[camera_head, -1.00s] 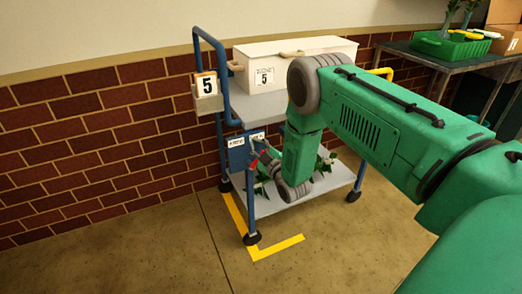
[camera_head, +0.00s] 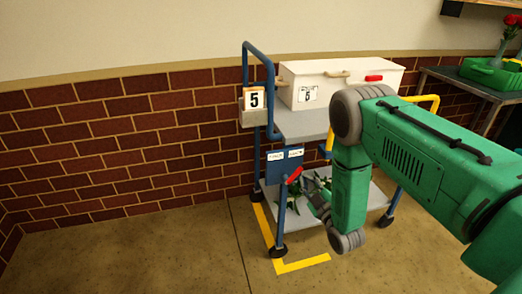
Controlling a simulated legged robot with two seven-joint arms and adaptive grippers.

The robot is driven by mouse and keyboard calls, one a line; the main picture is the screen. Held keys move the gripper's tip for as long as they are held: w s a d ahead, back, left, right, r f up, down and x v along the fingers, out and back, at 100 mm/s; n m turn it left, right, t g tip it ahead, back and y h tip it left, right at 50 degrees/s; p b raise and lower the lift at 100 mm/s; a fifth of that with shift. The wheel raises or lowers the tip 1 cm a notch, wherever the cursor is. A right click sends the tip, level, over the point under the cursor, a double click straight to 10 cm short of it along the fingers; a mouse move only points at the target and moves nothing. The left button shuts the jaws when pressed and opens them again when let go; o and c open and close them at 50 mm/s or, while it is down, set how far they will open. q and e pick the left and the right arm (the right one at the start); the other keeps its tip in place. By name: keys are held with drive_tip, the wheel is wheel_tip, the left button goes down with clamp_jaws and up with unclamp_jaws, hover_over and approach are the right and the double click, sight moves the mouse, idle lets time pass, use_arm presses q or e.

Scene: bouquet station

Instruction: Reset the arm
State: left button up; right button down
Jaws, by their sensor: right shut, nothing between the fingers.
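My right arm (camera_head: 425,150) is green and comes in from the right, crossing in front of a blue-framed cart. Its grey right gripper (camera_head: 317,198) hangs at the forearm's end, in front of the cart's lower shelf. The gripper is small here; it looks shut and empty. A red piece (camera_head: 294,175) shows beside the gripper, near the cart's blue panel (camera_head: 284,164). My left gripper is not in view.
The cart's top shelf (camera_head: 300,124) bears a white box (camera_head: 335,78) with a red latch. A number 5 card (camera_head: 254,99) hangs at its left. Leafy stems lie on the lower shelf (camera_head: 372,198). A side table with a green tray (camera_head: 490,73) stands right. Floor at left is clear.

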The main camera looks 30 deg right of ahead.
drive_tip(key=s+a+f+m+g+y+p, duration=0.1)
drive_tip(key=s+a+f+m+g+y, duration=0.15)
drive_tip(key=s+a+f+g, duration=0.6)
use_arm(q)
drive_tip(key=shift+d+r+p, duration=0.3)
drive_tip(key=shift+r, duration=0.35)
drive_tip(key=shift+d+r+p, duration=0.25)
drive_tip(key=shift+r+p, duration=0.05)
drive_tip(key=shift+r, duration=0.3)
use_arm(e)
drive_tip(key=s+a+m+g, duration=0.1)
drive_tip(key=s+a+g, duration=0.1)
drive_tip(key=s, duration=0.6)
drive_tip(key=s+a+m+g, duration=0.1)
drive_tip(key=s+g, duration=0.3)
drive_tip(key=s, duration=0.4)
drive_tip(key=s+a+m+g, duration=0.2)
drive_tip(key=s+a+g, duration=0.2)
drive_tip(key=s, duration=0.5)
drive_tip(key=shift+f, duration=0.25)
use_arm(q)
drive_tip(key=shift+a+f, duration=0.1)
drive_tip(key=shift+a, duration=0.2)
use_arm(e)
drive_tip(key=shift+a+r, duration=0.1)
drive_tip(key=shift+a, duration=0.15)
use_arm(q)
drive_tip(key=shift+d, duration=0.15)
use_arm(e)
drive_tip(key=shift+d, duration=0.15)
